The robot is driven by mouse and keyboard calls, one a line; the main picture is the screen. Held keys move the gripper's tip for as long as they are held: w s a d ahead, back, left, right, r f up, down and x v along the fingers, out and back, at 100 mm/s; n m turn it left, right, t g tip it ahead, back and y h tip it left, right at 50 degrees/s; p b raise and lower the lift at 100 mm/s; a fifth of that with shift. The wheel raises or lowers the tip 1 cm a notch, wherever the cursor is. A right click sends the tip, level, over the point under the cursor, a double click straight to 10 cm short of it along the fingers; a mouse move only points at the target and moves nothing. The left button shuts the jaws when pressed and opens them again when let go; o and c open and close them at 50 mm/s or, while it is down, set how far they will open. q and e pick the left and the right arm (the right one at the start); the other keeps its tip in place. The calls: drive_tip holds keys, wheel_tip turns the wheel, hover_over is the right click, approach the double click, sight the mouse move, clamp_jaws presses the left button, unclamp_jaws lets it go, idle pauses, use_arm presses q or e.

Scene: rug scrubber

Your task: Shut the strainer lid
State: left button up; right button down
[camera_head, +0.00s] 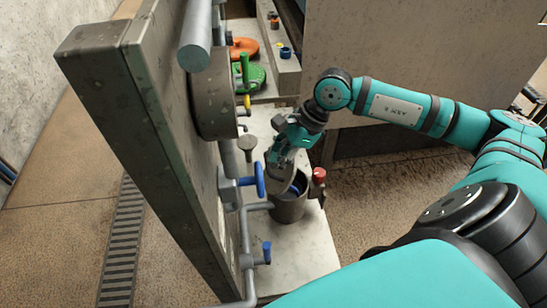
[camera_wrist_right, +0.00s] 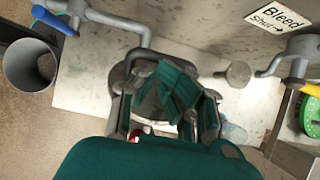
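The strainer (camera_head: 288,208) is a dark grey pot on the pale ledge in the head view, and its mouth is at least partly uncovered. A grey disc that looks like its lid (camera_head: 277,178) stands tilted up at the mouth's left side. My right gripper (camera_head: 281,155) is at the lid's upper edge, pointing down. In the right wrist view the gripper's teal fingers (camera_wrist_right: 178,88) cover much of a round grey part (camera_wrist_right: 150,106). I cannot tell whether they touch or grip it. My left gripper is out of view.
A red knob (camera_head: 319,175) stands right of the strainer. A blue valve handle (camera_head: 260,179) and grey pipes (camera_head: 246,235) lie to its left, by a thick upright panel (camera_head: 150,130). Green (camera_head: 250,78) and orange (camera_head: 243,47) discs lie farther back.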

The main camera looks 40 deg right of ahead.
drive_tip(key=shift+s+d+f+b, duration=0.3)
drive_tip(key=shift+d+f+b, duration=0.15)
drive_tip(key=shift+f+b, duration=0.3)
drive_tip(key=shift+s+d+f+b, duration=0.25)
drive_tip(key=shift+d+f+b, duration=0.25)
drive_tip(key=shift+b, duration=0.3)
drive_tip(key=shift+s+d+f+b, duration=0.3)
drive_tip(key=shift+s+f+b, duration=0.1)
drive_tip(key=shift+f+b, duration=0.3)
drive_tip(key=shift+s+d+f+b, duration=0.15)
drive_tip(key=shift+d+f+b, duration=0.55)
drive_tip(key=shift+b, duration=0.25)
drive_tip(key=shift+r, duration=0.15)
drive_tip(key=p, duration=0.5)
approach(286, 168)
wheel_tip(286, 168, down, 3)
drive_tip(key=shift+w+d+r, duration=0.2)
drive_tip(key=shift+w+d, duration=0.05)
drive_tip(key=shift+w, duration=0.2)
